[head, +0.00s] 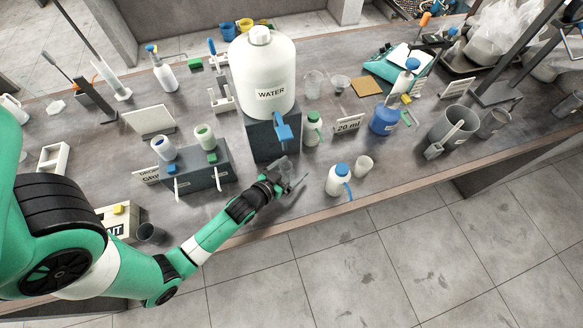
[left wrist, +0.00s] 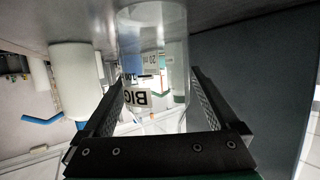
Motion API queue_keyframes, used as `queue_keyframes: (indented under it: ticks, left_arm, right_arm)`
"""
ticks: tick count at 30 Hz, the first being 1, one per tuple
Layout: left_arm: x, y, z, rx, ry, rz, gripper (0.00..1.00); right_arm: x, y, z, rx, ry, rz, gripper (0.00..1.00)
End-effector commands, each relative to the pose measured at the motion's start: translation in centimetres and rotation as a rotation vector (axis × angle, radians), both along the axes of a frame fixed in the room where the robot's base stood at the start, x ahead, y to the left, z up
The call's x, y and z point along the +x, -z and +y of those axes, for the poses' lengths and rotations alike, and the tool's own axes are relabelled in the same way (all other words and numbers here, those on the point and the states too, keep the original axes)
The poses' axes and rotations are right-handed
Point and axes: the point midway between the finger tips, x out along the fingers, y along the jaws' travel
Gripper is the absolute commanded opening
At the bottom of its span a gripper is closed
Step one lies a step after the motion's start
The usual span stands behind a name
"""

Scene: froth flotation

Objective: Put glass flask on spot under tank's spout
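The white tank (head: 262,75) labelled WATER stands on a dark block (head: 262,140) near the table's middle. Its blue spout (head: 283,131) points toward the front. My left gripper (head: 286,183) is low over the table, in front of the block and below the spout in the picture. The clear glass flask (head: 284,166) is at its fingers. My right gripper is out of view.
A white bottle with a blue cap (head: 339,181) and a white cup (head: 363,166) stand to the right. A green-capped bottle (head: 312,130) stands beside the block. A dark rack (head: 205,172) is to the left. The table's front edge (head: 330,203) is close.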

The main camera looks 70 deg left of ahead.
Motion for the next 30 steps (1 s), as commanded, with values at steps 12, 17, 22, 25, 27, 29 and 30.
queue_keyframes:
  ticks: [12, 17, 22, 25, 27, 29, 30]
  left_arm:
    - [-1.1, -0.7, -0.6, 0.000, 0.001, 0.002, 1.00]
    - [-4.1, -2.0, -2.3, -0.001, 0.002, 0.002, 1.00]
    - [-7.5, -3.1, -4.2, 0.000, 0.003, 0.002, 1.00]
    - [-8.9, -3.7, -4.9, -0.001, 0.002, 0.002, 1.00]
    - [-9.5, -4.0, -5.3, 0.000, 0.001, 0.002, 1.00]
    - [-9.8, -4.2, -5.4, 0.001, 0.001, 0.000, 1.00]
    - [-9.9, -4.3, -5.5, 0.001, 0.001, 0.000, 1.00]
  right_arm:
    - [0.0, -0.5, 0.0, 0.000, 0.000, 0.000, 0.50]
    - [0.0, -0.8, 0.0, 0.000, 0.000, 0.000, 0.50]
    - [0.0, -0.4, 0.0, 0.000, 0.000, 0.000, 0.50]
    - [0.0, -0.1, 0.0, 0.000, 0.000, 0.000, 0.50]
    - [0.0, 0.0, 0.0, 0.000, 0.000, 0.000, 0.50]
    - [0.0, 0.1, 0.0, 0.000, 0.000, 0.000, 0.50]
    - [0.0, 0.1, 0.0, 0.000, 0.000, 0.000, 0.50]
